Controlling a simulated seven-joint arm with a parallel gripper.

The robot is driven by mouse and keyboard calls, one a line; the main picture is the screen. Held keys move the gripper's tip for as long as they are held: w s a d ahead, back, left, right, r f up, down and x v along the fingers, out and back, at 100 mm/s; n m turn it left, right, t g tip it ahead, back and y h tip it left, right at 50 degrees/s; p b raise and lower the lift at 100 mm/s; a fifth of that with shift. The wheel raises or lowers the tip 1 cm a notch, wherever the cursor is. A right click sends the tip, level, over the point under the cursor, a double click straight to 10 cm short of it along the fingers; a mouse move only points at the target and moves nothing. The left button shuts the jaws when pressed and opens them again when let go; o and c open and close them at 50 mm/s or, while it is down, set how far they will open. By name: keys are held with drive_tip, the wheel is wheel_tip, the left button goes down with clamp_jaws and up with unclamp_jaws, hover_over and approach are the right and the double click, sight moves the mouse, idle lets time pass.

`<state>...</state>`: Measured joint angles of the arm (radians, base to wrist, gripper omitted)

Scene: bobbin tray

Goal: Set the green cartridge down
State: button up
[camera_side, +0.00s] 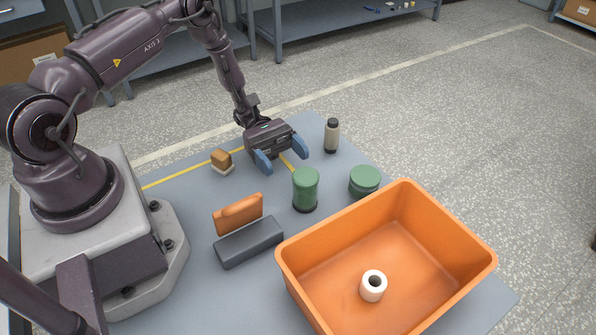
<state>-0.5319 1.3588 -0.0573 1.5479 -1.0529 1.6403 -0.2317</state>
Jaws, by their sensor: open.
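The green cartridge (306,184), a tall cylinder with a dark foot, stands upright on the grey-blue table (185,195), left of the orange bin. My gripper (281,157) is open, its two blue fingers spread apart and pointing down toward the table. It is just behind the cartridge and slightly left of it in the picture. Nothing shows between the fingers, and the cartridge appears clear of them. The exact height of the fingertips above the table is hard to tell.
An orange bin (288,259) holds a white spool (373,286). A small brown-topped block (221,161), an orange piece (238,213) and a dark grey block (248,243) lie left.

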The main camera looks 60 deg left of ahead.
drive_tip(key=a, duration=0.4)
drive_tip(key=shift+a, duration=0.1)
drive_tip(key=s+d+r+m+g+y, duration=0.2)
drive_tip(key=r+m+y, duration=0.3)
drive_tip(key=r, duration=0.5)
drive_tip(key=s+d+r+m+g+y, duration=0.1)
drive_tip(key=d+r+m+y, duration=0.2)
drive_tip(key=r+m+y, duration=0.5)
drive_tip(key=s+r+m+t+y, duration=0.5)
drive_tip(key=s+r+t, duration=0.3)
drive_tip(key=s+r, duration=0.4)
drive_tip(key=shift+s+d+r+t, duration=0.2)
drive_tip(key=shift+d+r+t, duration=0.1)
drive_tip(key=shift+r, duration=0.15)
